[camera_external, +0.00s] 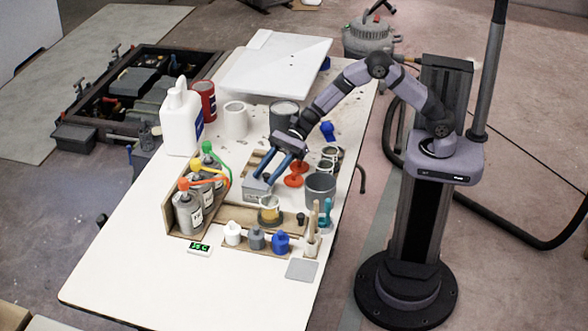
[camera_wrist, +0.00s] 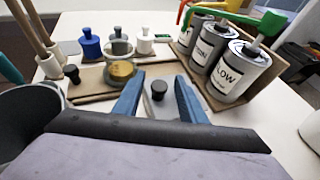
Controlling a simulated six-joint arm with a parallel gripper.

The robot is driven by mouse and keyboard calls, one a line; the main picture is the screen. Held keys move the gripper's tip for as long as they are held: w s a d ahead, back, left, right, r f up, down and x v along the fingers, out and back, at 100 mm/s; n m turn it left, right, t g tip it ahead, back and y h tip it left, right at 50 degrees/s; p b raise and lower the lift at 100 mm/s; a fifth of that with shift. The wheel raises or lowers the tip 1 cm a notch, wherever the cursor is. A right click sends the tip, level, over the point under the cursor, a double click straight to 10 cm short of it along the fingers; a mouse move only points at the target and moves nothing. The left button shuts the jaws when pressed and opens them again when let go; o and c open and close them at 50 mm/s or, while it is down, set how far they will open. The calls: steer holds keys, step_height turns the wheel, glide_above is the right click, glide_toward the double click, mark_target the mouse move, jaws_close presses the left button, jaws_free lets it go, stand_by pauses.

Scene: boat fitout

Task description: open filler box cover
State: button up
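The filler box (camera_external: 256,189) is a small grey box on the white table, near the middle of the work area. Its grey cover (camera_wrist: 158,108) has a black knob (camera_wrist: 159,86) on top and appears to sit on the box. My gripper (camera_external: 265,177) points down at the box with its two blue fingers apart. In the wrist view my gripper (camera_wrist: 158,82) has one finger on each side of the knob, with a visible gap on both sides. The box walls are largely hidden by the fingers and the wrist body.
Paint cans with coloured taps (camera_external: 188,211) stand in a wooden rack to the left. The table's front is clear.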

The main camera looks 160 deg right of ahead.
steer(key=shift+w+d+f, duration=0.1)
steer(key=shift+w+f, duration=0.05)
steer(key=shift+w, duration=0.1)
jaws_close()
steer(key=shift+a+b, duration=1.35)
steer(key=shift+a, duration=2.75)
jaws_free()
steer(key=shift+f, duration=0.1)
